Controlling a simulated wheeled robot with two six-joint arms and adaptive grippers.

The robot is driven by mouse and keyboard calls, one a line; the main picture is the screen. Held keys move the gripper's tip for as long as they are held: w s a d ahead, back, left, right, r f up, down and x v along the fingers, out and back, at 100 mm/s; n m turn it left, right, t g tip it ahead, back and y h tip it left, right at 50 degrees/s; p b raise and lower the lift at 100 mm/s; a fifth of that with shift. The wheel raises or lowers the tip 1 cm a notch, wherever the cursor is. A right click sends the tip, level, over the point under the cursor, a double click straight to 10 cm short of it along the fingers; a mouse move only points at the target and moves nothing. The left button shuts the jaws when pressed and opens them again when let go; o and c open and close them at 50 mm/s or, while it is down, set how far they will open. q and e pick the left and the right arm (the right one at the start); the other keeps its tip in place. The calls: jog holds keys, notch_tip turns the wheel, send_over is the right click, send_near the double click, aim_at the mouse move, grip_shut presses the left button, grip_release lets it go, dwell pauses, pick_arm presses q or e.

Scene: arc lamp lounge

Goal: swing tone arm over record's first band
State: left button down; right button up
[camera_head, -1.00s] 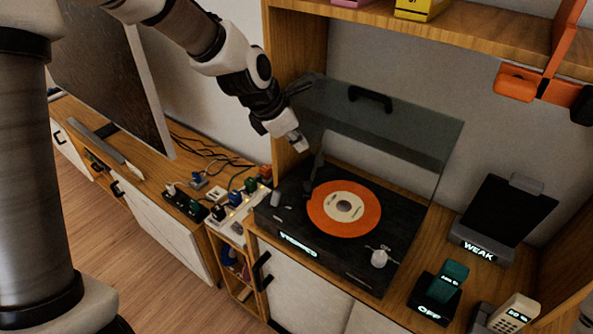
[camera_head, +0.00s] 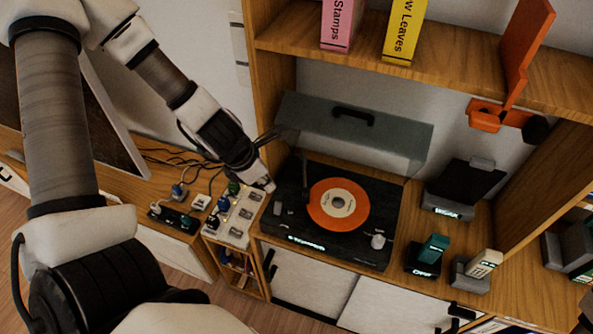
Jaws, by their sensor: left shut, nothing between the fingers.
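The turntable (camera_head: 385,213) stands on the wooden cabinet with its tinted lid (camera_head: 403,135) raised. An orange record (camera_head: 328,217) with an off-white label lies on it. A thin dark upright part that looks like the tone arm (camera_head: 304,178) stands at the left of the record, apart from its orange face; its tip is hard to make out. My left gripper (camera_head: 267,185) is shut and empty, pointing down by the turntable's left edge, left of the tone arm. Whether it touches the turntable cannot be told. My right gripper is not in view.
A power strip with plugs (camera_head: 243,219) lies left of the turntable, close under my left gripper. An orange headphone stand (camera_head: 484,121) hangs under the shelf at right. A dark dock (camera_head: 465,182) and small handsets (camera_head: 432,247) stand right of the turntable.

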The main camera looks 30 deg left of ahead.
pick_arm(q)
jog(key=b+x, duration=0.2)
jog(key=x, duration=0.1)
jog(key=b+x, duration=0.2)
jog(key=x, duration=0.1)
jog(key=b+x, duration=0.3)
jog(key=shift+s+a+f, duration=0.1)
jog(key=shift+a+f, duration=0.1)
jog(key=shift+f, duration=0.25)
jog(key=w, duration=0.1)
jog(key=w+d+b, duration=0.1)
jog(key=w+b, duration=0.1)
jog(key=shift+w+d, duration=0.2)
jog(key=shift+d, duration=0.2)
jog(key=shift+w+d+r, duration=0.1)
jog(key=shift+w+d, duration=0.05)
jog(key=shift+d, duration=0.05)
jog(key=shift+r, duration=0.1)
jog(key=shift+a, duration=0.1)
